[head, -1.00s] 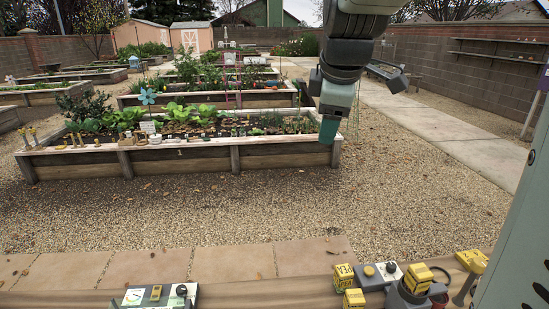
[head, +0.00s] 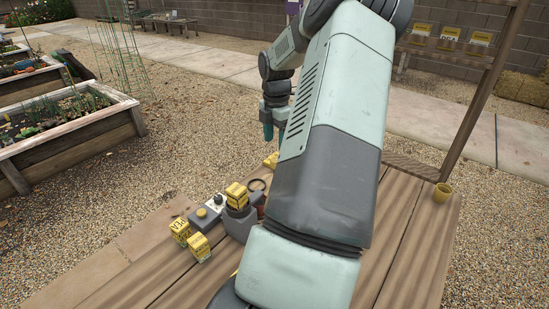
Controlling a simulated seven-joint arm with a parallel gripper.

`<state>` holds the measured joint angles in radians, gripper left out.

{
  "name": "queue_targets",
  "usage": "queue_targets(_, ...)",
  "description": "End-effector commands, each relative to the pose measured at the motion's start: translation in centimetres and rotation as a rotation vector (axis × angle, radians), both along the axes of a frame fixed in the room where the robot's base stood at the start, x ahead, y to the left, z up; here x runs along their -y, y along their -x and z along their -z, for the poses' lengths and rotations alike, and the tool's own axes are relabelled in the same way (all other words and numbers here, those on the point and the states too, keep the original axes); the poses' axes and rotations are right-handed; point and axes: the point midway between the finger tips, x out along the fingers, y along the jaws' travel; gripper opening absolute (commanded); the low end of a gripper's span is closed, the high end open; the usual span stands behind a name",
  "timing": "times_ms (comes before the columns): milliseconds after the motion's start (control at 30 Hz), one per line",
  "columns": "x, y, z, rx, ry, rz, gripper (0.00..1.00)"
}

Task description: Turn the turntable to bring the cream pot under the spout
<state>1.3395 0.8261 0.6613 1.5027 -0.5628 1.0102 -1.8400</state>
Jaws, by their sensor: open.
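My gripper (head: 275,126) hangs above and beyond the bench, left of my own arm in the picture, with its two green fingers apart and nothing between them. I cannot make out the turntable, the cream pot or the spout; my arm covers a large part of the wooden bench (head: 408,262). A yellow piece (head: 271,160) shows near the far bench edge, partly beside my arm; I cannot tell what it is.
Yellow boxes (head: 199,247) stand on the left of the bench. Beside them are a grey control box (head: 208,214) and a grey device (head: 239,222) with yellow blocks on top. A wooden post (head: 480,92) rises at the right. Gravel lies beyond the bench.

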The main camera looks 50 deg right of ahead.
Motion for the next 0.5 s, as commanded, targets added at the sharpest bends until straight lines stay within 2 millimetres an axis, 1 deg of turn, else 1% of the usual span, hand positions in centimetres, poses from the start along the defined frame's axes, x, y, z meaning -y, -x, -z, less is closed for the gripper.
queue_targets(33, -0.1, 0.0, 1.2, -0.001, -0.003, -0.001, 0.63)
queue_targets(200, -0.1, 0.0, 4.3, 0.0, -0.003, -0.001, 0.63)
queue_targets(300, -0.1, 0.0, 5.8, 0.0, -0.002, 0.001, 0.63)
queue_targets(400, 0.0, 0.0, 6.7, 0.0, 0.0, 0.0, 0.63)
queue_targets(500, 0.0, 0.0, 7.3, 0.0, 0.0, 0.001, 0.63)
